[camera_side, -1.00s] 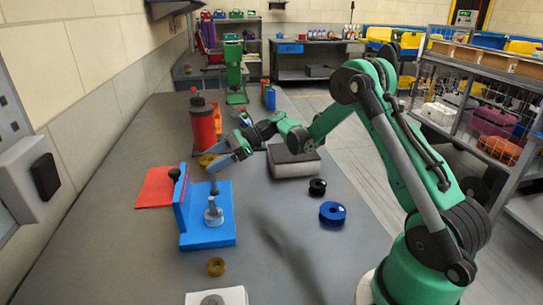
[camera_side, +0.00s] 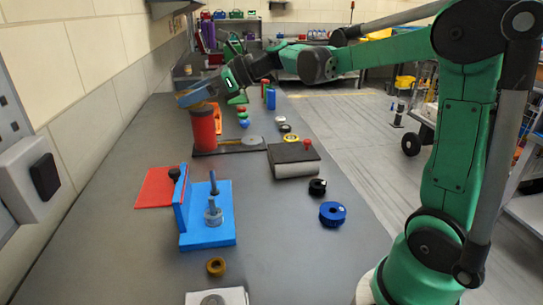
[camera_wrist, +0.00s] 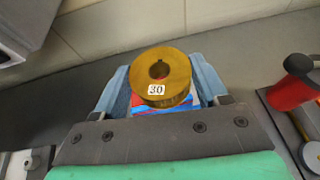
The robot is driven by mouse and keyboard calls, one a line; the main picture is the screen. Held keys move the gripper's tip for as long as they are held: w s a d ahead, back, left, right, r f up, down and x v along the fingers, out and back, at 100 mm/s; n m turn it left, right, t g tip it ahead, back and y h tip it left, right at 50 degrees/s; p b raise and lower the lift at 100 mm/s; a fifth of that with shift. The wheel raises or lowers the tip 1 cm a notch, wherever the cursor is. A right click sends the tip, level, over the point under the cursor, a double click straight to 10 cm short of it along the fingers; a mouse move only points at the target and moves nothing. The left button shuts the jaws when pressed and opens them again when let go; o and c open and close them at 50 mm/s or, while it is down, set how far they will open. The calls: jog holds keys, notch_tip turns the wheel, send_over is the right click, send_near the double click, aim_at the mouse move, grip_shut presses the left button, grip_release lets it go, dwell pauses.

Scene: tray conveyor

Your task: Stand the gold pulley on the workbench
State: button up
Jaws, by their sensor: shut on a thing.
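The gold pulley (camera_wrist: 161,73), a thick disc with a centre hole and a "30" label, sits between the two blue-grey fingers of my gripper (camera_wrist: 160,88) in the wrist view. The gripper is shut on it. In the side view my gripper (camera_side: 196,96) is raised above the workbench (camera_side: 120,250), near the top of the red cylinder (camera_side: 204,130). The pulley is mostly hidden there. The hand is well clear of the bench surface.
A blue fixture (camera_side: 208,232) with a post stands mid-bench beside a red mat (camera_side: 154,188). A small brown ring (camera_side: 216,266), a blue wheel (camera_side: 332,213), a black wheel (camera_side: 317,187) and a grey block (camera_side: 294,160) lie nearby. The front left of the bench is open.

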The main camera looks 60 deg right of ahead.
aim_at(219, 191)
jog(key=shift+s+a+r+m+t+h, duration=1.05)
jog(key=shift+s+a+m+h, duration=0.2)
jog(key=shift+s+m+h, duration=0.7)
jog(key=w+d+n+y, duration=0.1)
jog(key=w+f+n+g+y, duration=0.1)
jog(key=w+d+f+n+g+y, duration=0.1)
jog(key=w, duration=0.1)
jog(key=shift+d+n+y, duration=0.3)
jog(key=shift+n+y, duration=0.05)
jog(key=d+f+n+g+y, duration=0.1)
jog(key=w+d+f+n+g+y, duration=0.1)
jog(key=d+f+n+g+y, duration=0.1)
jog(key=shift+d+n, duration=0.3)
notch_tip(219, 191, down, 20)
jog(key=shift+r, duration=0.2)
jog(key=shift+f, duration=0.15)
